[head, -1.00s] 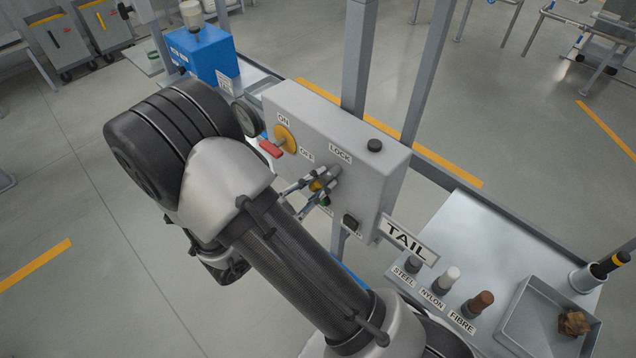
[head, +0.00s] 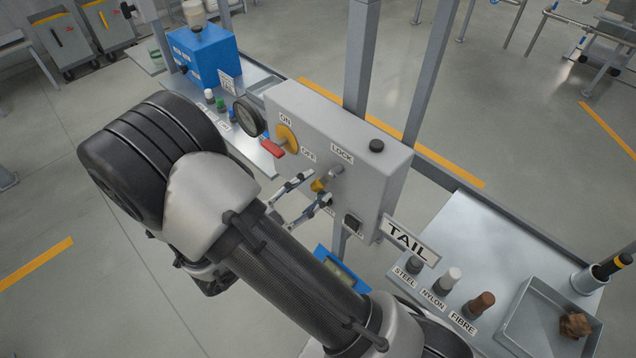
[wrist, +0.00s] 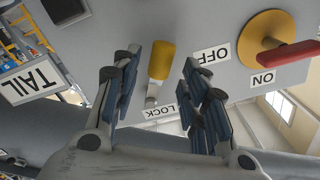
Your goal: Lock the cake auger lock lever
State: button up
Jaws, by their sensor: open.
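The lock lever has a yellow grip (head: 318,185) on a metal shaft. It sits below the LOCK label (head: 342,155) on the grey control box (head: 385,185). In the wrist view, which is upside down, the yellow grip (wrist: 161,60) points away from the LOCK label (wrist: 160,112). My gripper (head: 316,189) is open, with one finger on each side of the lever. In the wrist view, gaps show between the grip and both fingers of my gripper (wrist: 160,68). How deep the grip sits between the fingertips is unclear.
A red-handled ON/OFF switch (head: 273,148) on a yellow disc and a round gauge (head: 249,117) are left of the lever. A bench (head: 455,215) with labelled pegs and a tray (head: 540,335) stands at right.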

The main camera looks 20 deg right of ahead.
jog(key=v, duration=0.9)
jog(key=shift+w+d, duration=0.1)
jog(key=w+a+r+n+t+y, duration=0.1)
jog(key=w+a+n+t+y, duration=0.1)
jog(key=w+y, duration=0.35)
jog(key=w+a+r+n+t+y, duration=0.1)
jog(key=w+r+t+y, duration=0.1)
jog(key=w+y, duration=0.35)
jog(key=w+a+r+n+y, duration=0.1)
jog(key=a+r+n+y, duration=0.25)
jog(key=r, duration=0.25)
jog(key=a+r+n+y, duration=0.2)
jog(key=r+n+y, duration=0.2)
jog(key=r, duration=0.1)
jog(key=s+d+n+g, duration=0.2)
jog(key=s+d+n, duration=0.3)
jog(key=s, duration=0.8)
jog(key=s+d+n+g+h, duration=0.1)
jog(key=s+d+n+g, duration=0.2)
jog(key=s+d, duration=0.4)
jog(key=s+n, duration=0.1)
jog(key=s, duration=0.5)
jog(key=shift+d+r+n+g, duration=0.2)
jog(key=shift+d+n+g, duration=0.1)
jog(key=shift+d+n, duration=0.1)
